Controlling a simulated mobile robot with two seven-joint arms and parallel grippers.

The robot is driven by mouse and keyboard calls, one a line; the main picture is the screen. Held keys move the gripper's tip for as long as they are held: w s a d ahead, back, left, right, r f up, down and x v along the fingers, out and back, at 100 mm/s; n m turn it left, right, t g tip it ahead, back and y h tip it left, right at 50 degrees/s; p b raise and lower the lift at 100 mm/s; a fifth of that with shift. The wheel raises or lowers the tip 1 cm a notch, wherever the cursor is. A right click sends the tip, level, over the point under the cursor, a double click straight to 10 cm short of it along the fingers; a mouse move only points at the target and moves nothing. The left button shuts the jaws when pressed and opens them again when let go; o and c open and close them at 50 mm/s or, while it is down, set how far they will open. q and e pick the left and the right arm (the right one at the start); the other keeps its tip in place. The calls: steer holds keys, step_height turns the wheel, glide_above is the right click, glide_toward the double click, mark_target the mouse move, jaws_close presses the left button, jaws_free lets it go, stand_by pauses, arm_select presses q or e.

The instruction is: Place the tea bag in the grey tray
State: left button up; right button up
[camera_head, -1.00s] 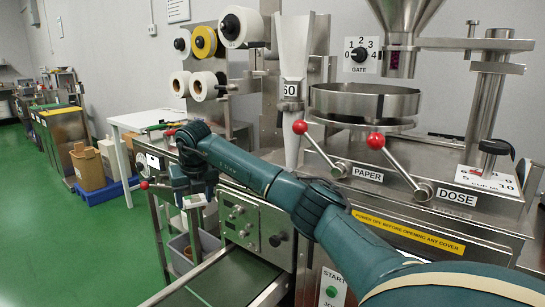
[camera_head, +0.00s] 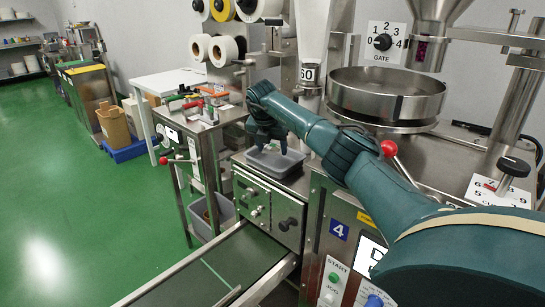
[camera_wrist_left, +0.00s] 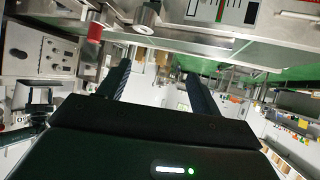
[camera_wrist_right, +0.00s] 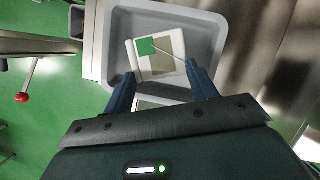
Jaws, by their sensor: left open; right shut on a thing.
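The grey tray (camera_head: 291,170) sits on a metal ledge of the machine; its rim also shows in the right wrist view (camera_wrist_right: 215,24). My right gripper (camera_head: 266,142) points down over the tray and is shut on the tea bag. In the right wrist view, the pale tea bag (camera_wrist_right: 168,67) with a green tag and string shows at the fingertips (camera_wrist_right: 161,84), against the tray floor. Whether it touches the floor, I cannot tell. My left gripper (camera_wrist_left: 158,78) is open and empty, seen only in the left wrist view.
A red-knobbed lever (camera_head: 389,149) stands close to my right arm. A side stand (camera_head: 201,125) with small tools is left of the tray. A conveyor (camera_head: 215,270) runs below. Green floor (camera_head: 75,220) is clear at left.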

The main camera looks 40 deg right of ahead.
mark_target(273, 165)
step_height(273, 165, down, 4)
steer(key=shift+r, duration=0.1)
steer(key=shift+f, duration=0.25)
steer(key=o, duration=0.6)
steer(key=shift+o, duration=0.3)
